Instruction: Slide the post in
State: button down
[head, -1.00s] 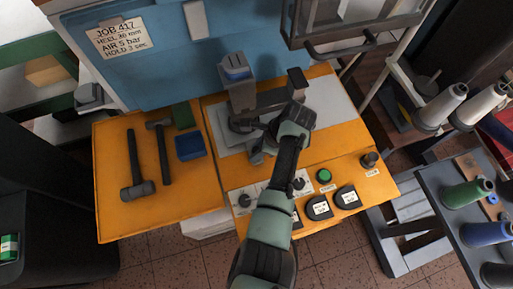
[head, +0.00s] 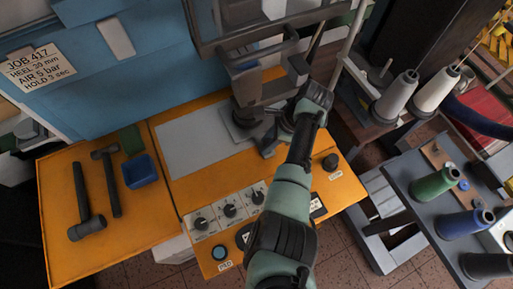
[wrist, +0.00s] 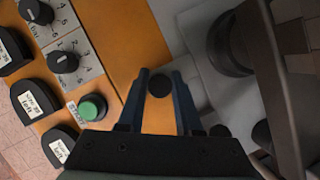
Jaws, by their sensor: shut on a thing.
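The grey post (head: 247,92) stands upright on its base at the right end of the pale plate (head: 195,140). Its top is partly hidden behind the dark guard frame. My gripper (head: 275,135) is low at the right of the post's foot. In the wrist view my gripper's two fingers (wrist: 159,95) close around a dark round knob (wrist: 160,85). The post's dark round foot (wrist: 228,45) shows to the right of the fingers. How the knob joins the post is hidden.
A dark guard frame (head: 270,47) hangs over the bench's back right. The control panel has several dials (head: 229,210) and a green button (wrist: 92,107). Two hammers (head: 108,180) and a blue box (head: 139,171) lie at left. The plate's left part is clear.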

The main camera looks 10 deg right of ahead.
jog(key=shift+w+d+r, duration=0.1)
jog(key=shift+d, duration=0.25)
jog(key=c, duration=0.6)
grip_release()
jog(key=shift+d, duration=0.15)
jog(key=v, duration=1.2)
jog(key=shift+r, duration=0.4)
jog(key=shift+f, duration=0.1)
